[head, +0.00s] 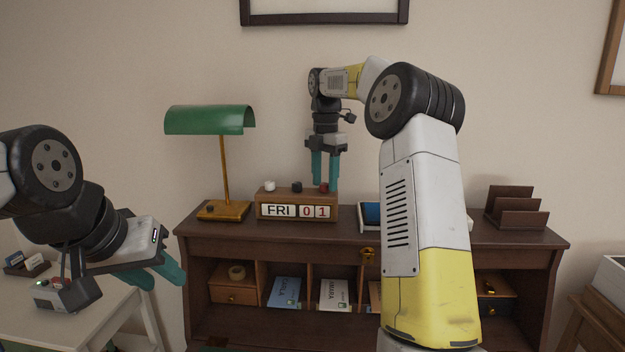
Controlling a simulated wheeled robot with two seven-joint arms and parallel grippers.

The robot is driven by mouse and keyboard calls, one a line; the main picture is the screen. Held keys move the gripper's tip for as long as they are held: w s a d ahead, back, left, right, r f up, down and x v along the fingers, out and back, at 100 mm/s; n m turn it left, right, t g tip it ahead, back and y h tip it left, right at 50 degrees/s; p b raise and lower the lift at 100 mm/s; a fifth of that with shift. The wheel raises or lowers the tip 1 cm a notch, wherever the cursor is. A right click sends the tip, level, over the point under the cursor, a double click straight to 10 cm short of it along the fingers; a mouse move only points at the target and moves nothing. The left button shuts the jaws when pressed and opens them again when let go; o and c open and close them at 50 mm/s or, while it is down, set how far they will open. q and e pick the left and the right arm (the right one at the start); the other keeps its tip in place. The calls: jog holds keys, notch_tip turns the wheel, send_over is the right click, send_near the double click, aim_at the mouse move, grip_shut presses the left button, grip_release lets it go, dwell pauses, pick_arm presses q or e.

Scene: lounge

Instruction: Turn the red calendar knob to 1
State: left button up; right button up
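The calendar (270,197) is a wooden block on top of the desk, and its cards read FRI, 0 and 1. On its top edge are a white knob (270,186), a black knob (297,187) and the red knob (323,188) at the right end. My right gripper (325,183) points straight down at the red knob, its two teal fingers a little apart. The fingertips are at the knob and partly cover it; I cannot tell whether they touch it. My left gripper (166,277) is at the lower left, away from the calendar, with its teal fingers apart and empty.
A green desk lamp (210,120) stands left of the calendar. A blue-edged object (370,215), partly hidden by my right arm, lies to its right. A brown letter rack (516,208) stands at the desk's right end. Cubbies below hold booklets (285,292).

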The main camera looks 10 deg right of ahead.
aim_at(324, 184)
dwell(0.3)
notch_tip(324, 184, up, 7)
jog(key=shift+r, duration=0.35)
dwell(0.4)
